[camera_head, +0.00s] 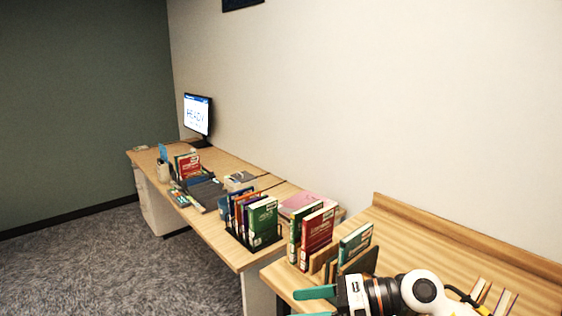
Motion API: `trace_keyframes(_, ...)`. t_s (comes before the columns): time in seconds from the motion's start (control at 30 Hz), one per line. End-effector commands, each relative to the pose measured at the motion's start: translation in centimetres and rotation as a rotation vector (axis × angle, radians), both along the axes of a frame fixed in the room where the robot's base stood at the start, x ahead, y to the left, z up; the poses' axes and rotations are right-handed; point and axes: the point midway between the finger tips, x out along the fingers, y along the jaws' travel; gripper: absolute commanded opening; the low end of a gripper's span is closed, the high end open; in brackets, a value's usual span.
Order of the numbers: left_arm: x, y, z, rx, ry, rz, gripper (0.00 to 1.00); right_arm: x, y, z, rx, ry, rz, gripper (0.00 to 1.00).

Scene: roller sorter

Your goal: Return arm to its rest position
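My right gripper (297,304) is at the bottom of the view, with its arm coming in from the right. Its two teal fingers point left and stand apart, with no object visible between them; the lower finger is partly cut off by the frame edge. The gripper is in front of the near wooden desk (420,245), close to its front left corner. My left gripper does not show.
Upright books (318,228) and a teal book (355,243) stand on the near desk behind my gripper. A black rack of books (262,220) stands on the farther desk (215,160), with a monitor (197,115) at its far end. Carpet (90,255) at left is clear.

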Motion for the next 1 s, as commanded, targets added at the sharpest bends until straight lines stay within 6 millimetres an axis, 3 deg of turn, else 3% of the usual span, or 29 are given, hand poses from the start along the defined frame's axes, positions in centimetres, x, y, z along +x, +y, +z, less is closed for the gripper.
trace_keyframes(0.07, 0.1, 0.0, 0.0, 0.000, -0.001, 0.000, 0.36, -0.7, 1.7, 2.3, 0.252, 0.112, -0.082, 0.73)
trace_keyframes(0.17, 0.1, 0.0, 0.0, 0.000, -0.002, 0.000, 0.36, -0.4, 1.6, 4.9, 0.548, 0.280, -0.212, 0.73)
trace_keyframes(0.27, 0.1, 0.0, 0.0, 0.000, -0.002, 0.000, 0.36, 0.7, -0.3, 6.2, 0.825, 0.474, -0.369, 0.73)
trace_keyframes(0.37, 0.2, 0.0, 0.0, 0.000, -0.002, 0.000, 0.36, 1.9, -3.5, 5.5, 1.077, 0.690, -0.549, 0.73)
trace_keyframes(0.47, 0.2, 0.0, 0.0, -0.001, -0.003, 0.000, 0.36, 2.6, -7.2, 2.7, 1.300, 0.922, -0.754, 0.73)
trace_keyframes(0.6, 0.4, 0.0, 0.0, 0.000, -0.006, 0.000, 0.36, 1.4, -12.2, -4.0, 1.559, 1.259, -1.083, 0.73)
trace_keyframes(0.67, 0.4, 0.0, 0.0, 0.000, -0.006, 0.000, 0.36, -0.1, -13.9, -7.5, 1.645, 1.404, -1.240, 0.73)
trace_keyframes(0.8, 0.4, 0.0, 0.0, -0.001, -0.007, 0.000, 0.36, -5.7, -16.2, -15.0, 1.771, 1.709, -1.614, 0.73)
trace_keyframes(0.87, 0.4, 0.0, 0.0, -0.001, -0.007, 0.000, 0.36, -8.2, -16.6, -17.3, 1.790, 1.807, -1.752, 0.73)
trace_keyframes(0.9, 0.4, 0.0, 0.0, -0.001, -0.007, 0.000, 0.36, -9.8, -16.7, -18.5, -1.762, -1.828, 1.798, 0.73)
trace_keyframes(1.0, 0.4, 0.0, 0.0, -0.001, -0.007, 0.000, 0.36, -13.6, -16.8, -20.9, -1.572, -1.735, 1.770, 0.73)
